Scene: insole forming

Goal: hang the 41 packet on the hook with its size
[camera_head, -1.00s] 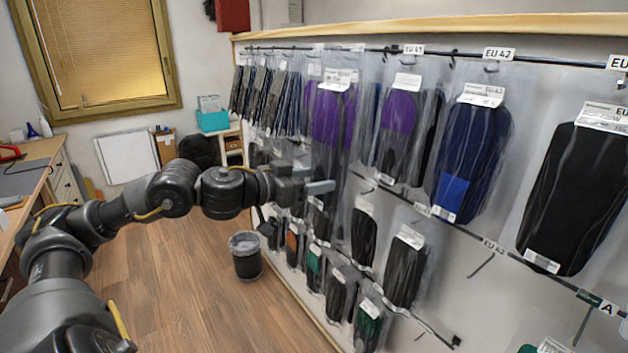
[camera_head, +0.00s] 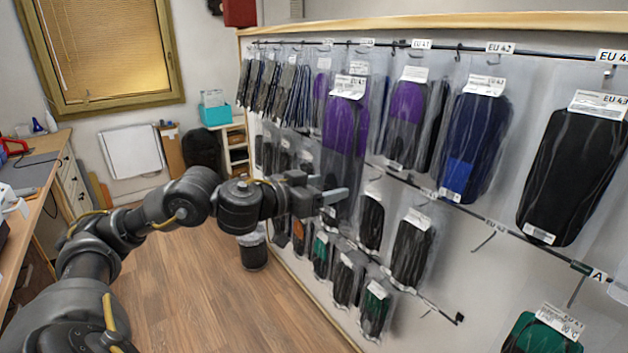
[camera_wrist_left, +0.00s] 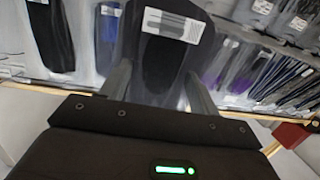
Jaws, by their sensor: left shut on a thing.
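My left gripper (camera_head: 334,196) is shut on the lower end of a clear packet (camera_head: 345,135) with a purple insole and a white label at its top. The packet is upright in front of the rack, and its label print is too small to read surely. In the left wrist view, this packet (camera_wrist_left: 160,65) looks dark between the two fingers (camera_wrist_left: 158,88). The EU 41 tag (camera_head: 422,44) is on the upper rail, right of the held packet. Another purple packet (camera_head: 405,115) hangs below that tag. The held packet hides part of the rack behind it. My right gripper is not in view.
The EU 42 tag (camera_head: 499,48) has a blue packet (camera_head: 473,140) below it. A black packet (camera_head: 572,170) hangs farther right. Several packets crowd the upper rail to the left and a lower rail. A bin (camera_head: 253,252) stands on the open floor.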

